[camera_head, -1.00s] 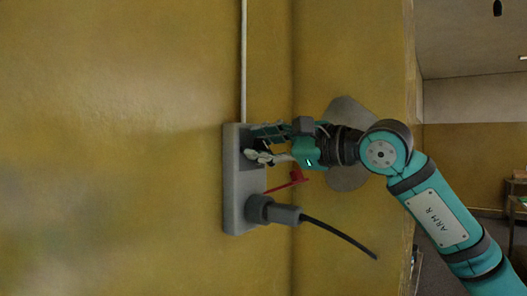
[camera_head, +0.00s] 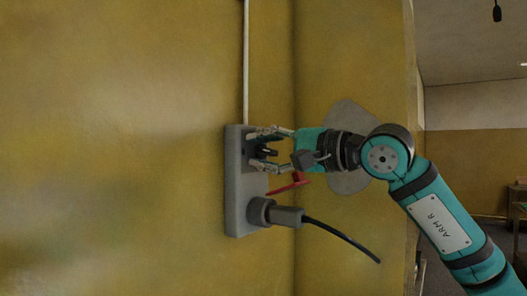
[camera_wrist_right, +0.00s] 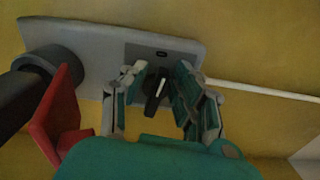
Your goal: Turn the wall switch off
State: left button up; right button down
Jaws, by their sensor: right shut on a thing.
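The wall switch is a grey box (camera_head: 238,196) on the yellow wall, with a black rotary knob (camera_head: 268,152) on its upper part. In the right wrist view the knob (camera_wrist_right: 158,88) shows a pale line on its handle and sits on a dark plate. My right gripper (camera_head: 262,149) is at the knob, one finger above it and one below in the head view. It is shut on the knob; the exact contact is hard to see. In the right wrist view its fingers (camera_wrist_right: 160,85) flank the knob. My left gripper is not in view.
A dark plug (camera_head: 285,214) with a hanging cable (camera_head: 345,238) is in the box's lower part, below my right gripper. A red flap (camera_head: 289,184) sticks out between plug and gripper. A pale conduit (camera_head: 245,60) runs up from the box. The wall to the left is bare.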

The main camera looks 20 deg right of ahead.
jog(key=shift+f, duration=0.1)
jog(key=c, duration=1.4)
grip_release()
jog(key=shift+o, duration=0.2)
